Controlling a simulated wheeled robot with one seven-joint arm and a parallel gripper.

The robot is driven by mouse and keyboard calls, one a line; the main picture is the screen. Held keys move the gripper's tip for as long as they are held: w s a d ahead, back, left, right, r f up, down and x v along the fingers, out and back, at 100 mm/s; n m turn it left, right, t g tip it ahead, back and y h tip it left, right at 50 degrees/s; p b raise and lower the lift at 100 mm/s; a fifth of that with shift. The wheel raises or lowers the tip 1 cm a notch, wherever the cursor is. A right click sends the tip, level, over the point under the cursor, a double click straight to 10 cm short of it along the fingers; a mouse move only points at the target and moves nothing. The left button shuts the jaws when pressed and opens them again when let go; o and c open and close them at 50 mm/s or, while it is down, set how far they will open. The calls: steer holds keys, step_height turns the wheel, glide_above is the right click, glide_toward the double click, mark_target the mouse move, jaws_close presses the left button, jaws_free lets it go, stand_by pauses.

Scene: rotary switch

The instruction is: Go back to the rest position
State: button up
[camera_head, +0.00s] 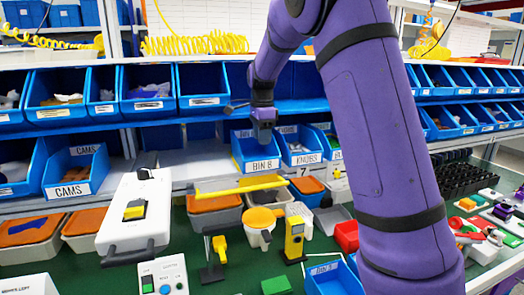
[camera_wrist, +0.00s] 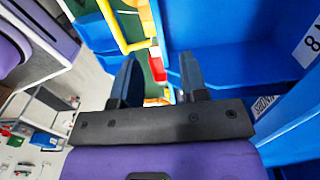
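My gripper (camera_head: 263,132) hangs high in the middle of the head view, in front of the blue bins and above the bench. In the wrist view my gripper (camera_wrist: 160,78) has its two dark fingers apart, with nothing between them. The rotary switch (camera_head: 134,210), a yellow and black knob, sits on a white box (camera_head: 150,190) with a dark handle at the left of the bench. My gripper is well to the right of it and touches nothing that I can see.
Blue bins (camera_head: 190,90) line the shelf behind, and a BIN 8 bin (camera_head: 255,150) is close to my gripper. A yellow bar (camera_head: 240,186), cups, tools and grey bins crowd the green bench below. A blue bin wall (camera_wrist: 215,30) is near in the wrist view.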

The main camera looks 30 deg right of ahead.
steer(key=shift+r, duration=1.5)
